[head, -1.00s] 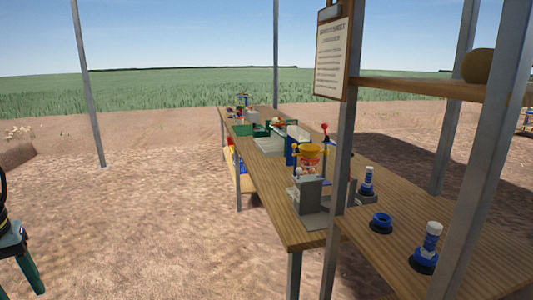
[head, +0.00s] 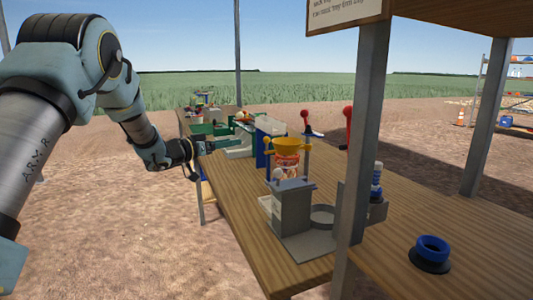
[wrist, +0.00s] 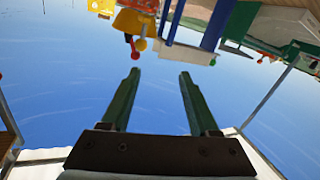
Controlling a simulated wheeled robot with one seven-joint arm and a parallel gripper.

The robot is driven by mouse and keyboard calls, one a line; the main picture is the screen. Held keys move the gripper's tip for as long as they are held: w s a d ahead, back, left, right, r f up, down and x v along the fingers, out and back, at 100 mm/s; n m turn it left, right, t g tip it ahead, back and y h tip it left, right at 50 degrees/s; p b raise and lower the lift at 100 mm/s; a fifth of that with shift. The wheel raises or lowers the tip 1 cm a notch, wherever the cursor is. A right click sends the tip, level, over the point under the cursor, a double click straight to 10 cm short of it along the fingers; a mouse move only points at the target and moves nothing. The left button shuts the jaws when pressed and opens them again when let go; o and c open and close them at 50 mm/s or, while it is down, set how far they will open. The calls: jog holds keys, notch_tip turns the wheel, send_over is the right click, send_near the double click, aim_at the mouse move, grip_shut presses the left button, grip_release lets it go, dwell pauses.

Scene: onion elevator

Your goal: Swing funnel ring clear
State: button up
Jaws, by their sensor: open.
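The yellow funnel ring (head: 287,144) sits upright on a post assembly on the wooden bench, above an orange-red part, with small yellow knobs beside it.
A grey stand (head: 292,210) is in front of the funnel. A shelf post (head: 368,130) rises to its right. Red-knobbed levers (head: 306,118) are behind. A blue ring (head: 431,250) lies at the bench's front right. Green and white trays (head: 232,140) are farther along.

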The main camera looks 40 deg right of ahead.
aim_at(266, 143)
jog(key=s+d+g, duration=0.1)
jog(key=d, duration=0.3)
jog(key=s+d+m+p, duration=0.1)
jog(key=s+d, duration=0.1)
jog(key=d, duration=0.2)
jog(key=s+d+g+p, duration=0.1)
jog(key=d, duration=0.4)
jog(key=shift+s+f+g, duration=0.2)
jog(key=shift+f+g, duration=0.1)
jog(key=shift+f, duration=0.05)
jog(key=shift+c, duration=0.3)
grip_shut()
dwell(0.5)
